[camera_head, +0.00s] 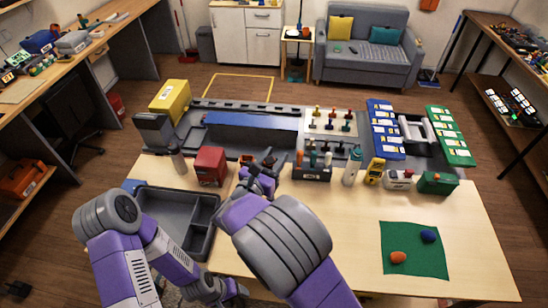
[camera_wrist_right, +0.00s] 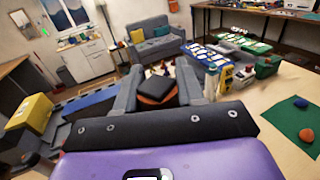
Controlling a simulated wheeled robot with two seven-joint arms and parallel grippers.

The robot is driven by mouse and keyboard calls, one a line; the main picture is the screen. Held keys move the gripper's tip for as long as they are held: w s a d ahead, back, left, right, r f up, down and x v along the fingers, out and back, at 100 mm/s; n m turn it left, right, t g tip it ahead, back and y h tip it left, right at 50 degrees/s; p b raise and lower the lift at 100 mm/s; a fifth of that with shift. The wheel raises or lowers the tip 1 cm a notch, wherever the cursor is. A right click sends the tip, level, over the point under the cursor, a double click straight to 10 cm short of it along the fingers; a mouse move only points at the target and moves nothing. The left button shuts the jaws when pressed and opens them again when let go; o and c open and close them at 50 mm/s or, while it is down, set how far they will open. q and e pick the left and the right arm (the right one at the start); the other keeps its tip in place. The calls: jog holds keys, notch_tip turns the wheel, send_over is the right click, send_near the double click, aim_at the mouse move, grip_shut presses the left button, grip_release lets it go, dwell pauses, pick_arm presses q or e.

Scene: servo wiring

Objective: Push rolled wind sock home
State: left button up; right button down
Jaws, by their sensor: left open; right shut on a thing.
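My right gripper (camera_head: 266,163) is over the back part of the near table, just right of a red box. In the right wrist view its fingers (camera_wrist_right: 157,88) are shut on a small dark block (camera_wrist_right: 157,82) with an orange-brown part below it. The lower end of the held thing and what it touches are hidden. I cannot tell for sure whether it is the rolled wind sock. My left gripper (camera_head: 232,291) is low at the bottom of the head view, in front of the table, open and partly hidden by my right arm.
A grey divided tray (camera_head: 146,212) lies at left, and a red box (camera_head: 210,165) stands behind it. A tool rack (camera_head: 312,173), bottles and small boxes line the table's back. A green mat (camera_head: 413,262) bears an orange and a blue lump. The table's middle right is clear.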

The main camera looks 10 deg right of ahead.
jog(key=shift+f+b, duration=1.15)
jog(key=shift+f, duration=0.5)
jog(key=c, duration=0.6)
grip_release()
